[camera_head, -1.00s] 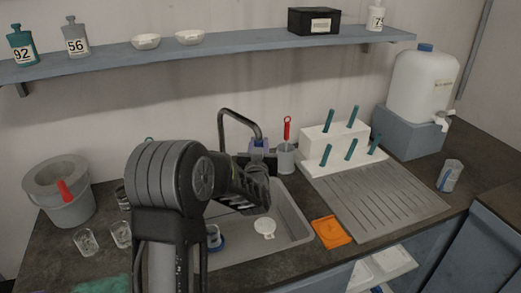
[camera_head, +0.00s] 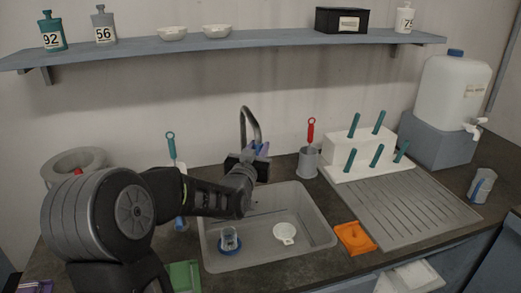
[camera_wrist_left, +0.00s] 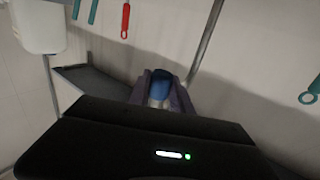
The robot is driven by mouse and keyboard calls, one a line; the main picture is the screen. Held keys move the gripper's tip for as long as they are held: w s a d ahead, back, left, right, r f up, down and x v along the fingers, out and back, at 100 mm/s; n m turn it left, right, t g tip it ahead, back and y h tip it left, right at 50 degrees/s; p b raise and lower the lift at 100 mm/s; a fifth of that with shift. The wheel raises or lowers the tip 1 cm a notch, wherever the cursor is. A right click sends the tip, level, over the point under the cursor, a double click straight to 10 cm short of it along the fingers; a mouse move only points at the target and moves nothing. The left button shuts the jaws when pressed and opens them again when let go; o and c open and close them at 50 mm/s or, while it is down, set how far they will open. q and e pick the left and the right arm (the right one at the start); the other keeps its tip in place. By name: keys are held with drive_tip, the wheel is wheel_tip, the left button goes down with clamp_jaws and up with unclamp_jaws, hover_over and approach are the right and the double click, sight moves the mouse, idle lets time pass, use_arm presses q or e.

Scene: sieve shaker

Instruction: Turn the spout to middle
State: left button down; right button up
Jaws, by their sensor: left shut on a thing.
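The tap's spout (camera_head: 245,112) is a thin grey arched pipe behind the grey sink (camera_head: 321,236). My left arm reaches in from the left, and my left gripper (camera_head: 261,150) is at the lower front end of the spout, shut on it. In the left wrist view, the purple-grey fingers (camera_wrist_left: 162,92) close around a blue piece (camera_wrist_left: 160,84), and the grey pipe (camera_wrist_left: 206,42) rises beside them. The spout's end is mostly hidden by the gripper. It hangs over the back of the sink, near its middle. My right gripper is not in view.
In the sink are a small beaker on a blue base (camera_head: 229,240) and a white strainer-like piece (camera_head: 285,233). Right of it are a grey cup with a red-handled tool (camera_head: 309,162), an orange tray (camera_head: 355,237), and a ribbed drainboard (camera_head: 405,208) with a white rack (camera_head: 340,170).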

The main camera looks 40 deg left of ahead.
use_arm(q)
drive_tip(key=shift+a, duration=0.15)
drive_tip(key=c, duration=1.1)
unclamp_jaws()
drive_tip(key=shift+c, duration=0.2)
drive_tip(key=b+v, duration=0.1)
drive_tip(key=v, duration=0.6)
drive_tip(key=shift+s+d, duration=0.3)
